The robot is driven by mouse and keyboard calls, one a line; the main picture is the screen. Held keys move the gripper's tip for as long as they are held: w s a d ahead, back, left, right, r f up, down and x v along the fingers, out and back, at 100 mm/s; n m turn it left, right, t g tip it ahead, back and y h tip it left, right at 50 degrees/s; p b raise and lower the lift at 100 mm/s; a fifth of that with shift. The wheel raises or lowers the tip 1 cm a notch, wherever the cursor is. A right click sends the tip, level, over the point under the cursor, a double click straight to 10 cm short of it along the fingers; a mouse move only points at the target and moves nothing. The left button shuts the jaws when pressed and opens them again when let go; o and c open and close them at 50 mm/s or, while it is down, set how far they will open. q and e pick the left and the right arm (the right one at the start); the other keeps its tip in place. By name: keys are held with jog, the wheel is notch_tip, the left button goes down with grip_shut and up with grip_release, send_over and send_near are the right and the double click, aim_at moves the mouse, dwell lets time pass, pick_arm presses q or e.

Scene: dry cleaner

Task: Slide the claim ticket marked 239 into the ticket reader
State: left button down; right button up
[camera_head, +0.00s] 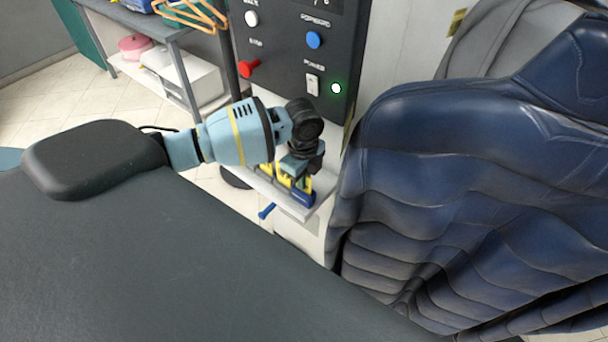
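My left gripper (301,165) points down over a small white shelf (305,212) below the dark control panel. Its fingers are small and partly hidden by its own dark wrist, so I cannot tell whether it is open or shut. Just below it on the shelf stand yellow and blue items (300,196), partly covered by the gripper. I cannot make out a ticket or the number 239 in this view. I cannot identify the ticket reader for certain either. My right gripper is not in view.
The control panel (297,60) has a white button, a blue button, a red knob, a power switch and a lit green lamp. Blue padded garments (460,180) hang close on the right. A grey table (150,25) with orange hangers (190,14) stands at the back left.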

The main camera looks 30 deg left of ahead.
pick_arm(q)
jog(key=shift+f, duration=0.15)
jog(key=c, duration=1.5)
grip_release()
jog(key=shift+c, duration=0.2)
notch_tip(320, 180, up, 8)
jog(key=shift+f+p, duration=0.1)
jog(key=shift+p, duration=0.2)
